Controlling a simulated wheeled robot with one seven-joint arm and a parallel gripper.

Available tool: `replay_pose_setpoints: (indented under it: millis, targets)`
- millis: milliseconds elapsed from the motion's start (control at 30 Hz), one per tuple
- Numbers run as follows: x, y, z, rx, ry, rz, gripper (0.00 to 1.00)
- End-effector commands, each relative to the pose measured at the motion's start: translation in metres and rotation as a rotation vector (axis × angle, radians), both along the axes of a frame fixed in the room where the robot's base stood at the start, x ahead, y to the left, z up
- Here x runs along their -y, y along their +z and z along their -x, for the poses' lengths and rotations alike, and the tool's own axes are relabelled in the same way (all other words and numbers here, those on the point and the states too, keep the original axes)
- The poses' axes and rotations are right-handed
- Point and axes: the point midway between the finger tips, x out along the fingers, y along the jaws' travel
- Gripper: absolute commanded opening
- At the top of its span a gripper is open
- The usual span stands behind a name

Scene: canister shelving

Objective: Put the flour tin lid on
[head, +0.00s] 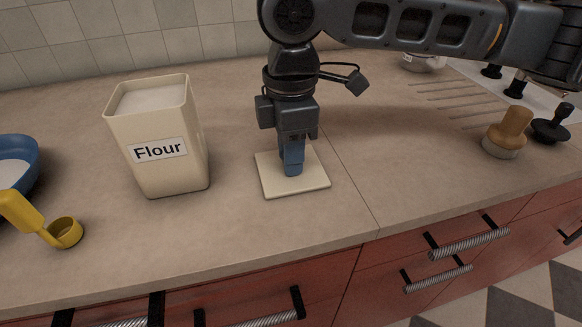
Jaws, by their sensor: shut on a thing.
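The flour tin (184,163) is a cream, square canister with a "Flour" label, standing upright on the counter at left of centre. Its top is open and white flour shows inside near the rim. The lid (310,182) is a flat cream square at the right of the tin, lying on or very close to the counter. My gripper (292,170) points down at the middle of the lid, its blue fingers shut on it. The fingers hide the part of the lid they grip, so any knob there is hidden.
A yellow scoop (66,233) and a blue bowl (22,160) are at the far left. A wooden-handled tool (508,130) and a black tamper-like object (551,124) stand at the right. The counter between tin and lid is clear. Red drawers (450,262) lie below the front edge.

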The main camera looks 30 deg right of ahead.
Motion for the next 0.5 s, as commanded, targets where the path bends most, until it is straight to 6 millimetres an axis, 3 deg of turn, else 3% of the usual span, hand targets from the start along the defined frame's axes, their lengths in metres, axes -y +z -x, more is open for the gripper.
replay_pose_setpoints:
  millis: [500]
  targets:
    - [0.000,0.015,0.000,0.000,0.000,0.000,0.00]
